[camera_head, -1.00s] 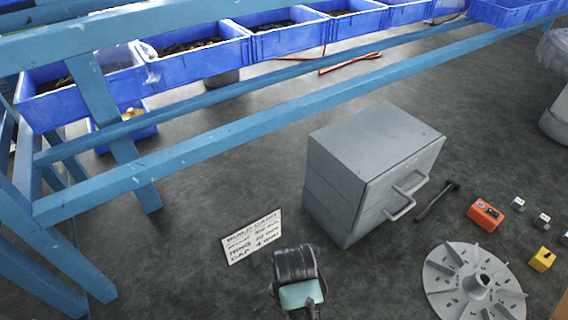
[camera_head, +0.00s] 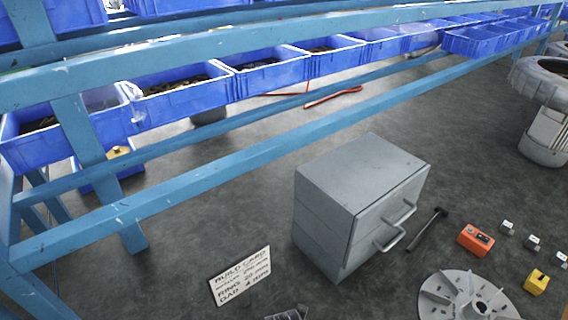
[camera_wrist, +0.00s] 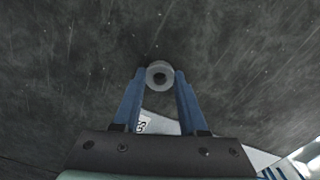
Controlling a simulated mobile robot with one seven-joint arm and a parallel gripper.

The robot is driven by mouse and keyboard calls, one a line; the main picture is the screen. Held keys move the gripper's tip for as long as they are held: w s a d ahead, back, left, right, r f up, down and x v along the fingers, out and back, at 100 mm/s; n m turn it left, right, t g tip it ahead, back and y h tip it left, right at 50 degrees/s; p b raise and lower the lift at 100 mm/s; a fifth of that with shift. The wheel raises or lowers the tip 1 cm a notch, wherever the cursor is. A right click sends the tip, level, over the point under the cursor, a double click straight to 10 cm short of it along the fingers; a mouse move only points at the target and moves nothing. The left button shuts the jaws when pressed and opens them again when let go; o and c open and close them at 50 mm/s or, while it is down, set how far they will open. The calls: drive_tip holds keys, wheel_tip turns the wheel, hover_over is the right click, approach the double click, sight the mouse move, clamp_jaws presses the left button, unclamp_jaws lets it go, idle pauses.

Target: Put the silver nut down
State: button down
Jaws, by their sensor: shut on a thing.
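The silver nut (camera_wrist: 160,75) is a small round metal ring with a dark hole, held at the tips of my blue fingers in the wrist view. My gripper (camera_wrist: 160,79) is shut on it. Dark grey floor fills the view around the nut, and I cannot tell how far below it lies. In the head view only a small dark part of my arm shows at the bottom edge, and the nut is not visible there.
A white build card (camera_head: 240,275) and a grey drawer cabinet (camera_head: 335,205) are on the floor. To the right are a black tool (camera_head: 428,230), an orange box (camera_head: 475,240), a finned disc (camera_head: 440,295), a yellow block (camera_head: 536,282) and small metal cubes. A blue rack with bins stands behind.

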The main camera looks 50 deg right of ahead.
drive_tip(key=shift+f, duration=0.35)
drive_tip(key=shift+c, duration=2.2)
unclamp_jaws()
drive_tip(key=shift+r, duration=0.15)
wheel_tip(320, 180, up, 13)
drive_tip(key=p, duration=0.1)
drive_tip(key=shift+f, duration=0.2)
drive_tip(key=shift+w, duration=0.1)
